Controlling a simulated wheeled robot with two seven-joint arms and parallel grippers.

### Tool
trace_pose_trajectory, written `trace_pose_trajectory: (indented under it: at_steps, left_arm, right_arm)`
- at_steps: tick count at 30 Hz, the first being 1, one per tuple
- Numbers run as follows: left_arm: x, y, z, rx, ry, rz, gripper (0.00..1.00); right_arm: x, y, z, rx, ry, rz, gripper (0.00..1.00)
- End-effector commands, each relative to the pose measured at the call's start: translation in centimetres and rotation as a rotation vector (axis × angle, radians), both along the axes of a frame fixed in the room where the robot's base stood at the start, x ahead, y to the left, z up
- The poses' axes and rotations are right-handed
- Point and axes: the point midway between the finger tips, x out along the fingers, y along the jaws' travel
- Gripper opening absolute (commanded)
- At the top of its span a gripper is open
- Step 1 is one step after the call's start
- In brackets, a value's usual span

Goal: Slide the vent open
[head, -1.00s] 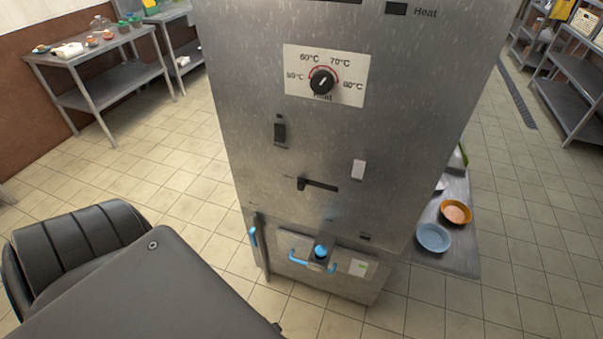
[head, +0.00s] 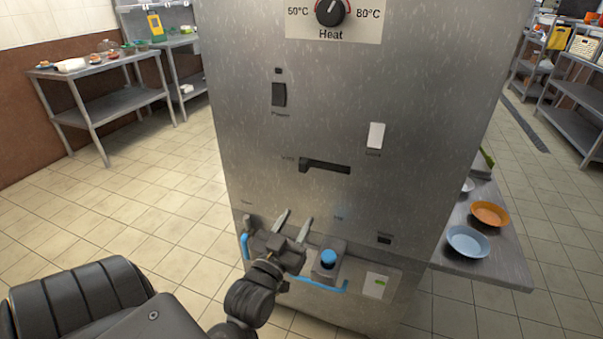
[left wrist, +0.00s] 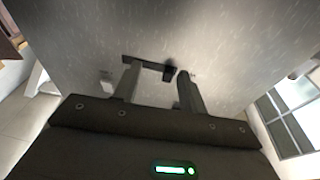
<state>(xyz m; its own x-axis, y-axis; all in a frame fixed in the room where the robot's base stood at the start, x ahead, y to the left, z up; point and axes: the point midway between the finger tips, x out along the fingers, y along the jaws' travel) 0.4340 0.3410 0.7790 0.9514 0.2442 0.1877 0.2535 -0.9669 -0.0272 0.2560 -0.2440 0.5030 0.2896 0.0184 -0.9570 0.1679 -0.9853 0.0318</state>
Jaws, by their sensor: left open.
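The vent slider is a dark slot with a small tab at its left end (head: 325,166) on the steel cabinet front, below the power switch. It also shows in the left wrist view (left wrist: 150,66), just beyond my fingertips, with the tab at the right end there. My left gripper (head: 294,222) is open and empty, fingers pointing up, below the slot and apart from it in the head view. In the left wrist view its two fingers (left wrist: 158,72) stand apart beneath the slot. My right gripper is not in view.
The steel cabinet (head: 400,110) carries a heat dial (head: 332,12), a black power switch (head: 279,94) and a white switch (head: 376,136). Below are a blue knob (head: 328,258) and blue handles. A shelf with bowls (head: 468,241) juts out at right. Floor at left is clear.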

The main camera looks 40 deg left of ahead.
Motion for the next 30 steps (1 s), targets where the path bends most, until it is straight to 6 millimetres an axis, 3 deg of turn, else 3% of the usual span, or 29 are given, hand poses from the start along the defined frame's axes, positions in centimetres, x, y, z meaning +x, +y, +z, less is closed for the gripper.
trace_pose_trajectory:
  at_steps: [1,4,13,30]
  left_arm:
    - [-0.2,0.6,1.6,0.011,-0.069,0.023,0.42]
    - [-0.8,1.4,3.7,0.027,-0.163,0.06,0.42]
    - [-0.5,2.0,4.9,0.035,-0.208,0.078,0.42]
    - [7.4,4.7,8.3,0.036,-0.205,0.077,0.42]
  right_arm:
    - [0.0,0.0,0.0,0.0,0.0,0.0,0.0]
    - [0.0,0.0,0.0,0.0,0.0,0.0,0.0]
    - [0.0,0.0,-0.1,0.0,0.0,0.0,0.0]
    - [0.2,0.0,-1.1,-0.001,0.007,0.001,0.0]
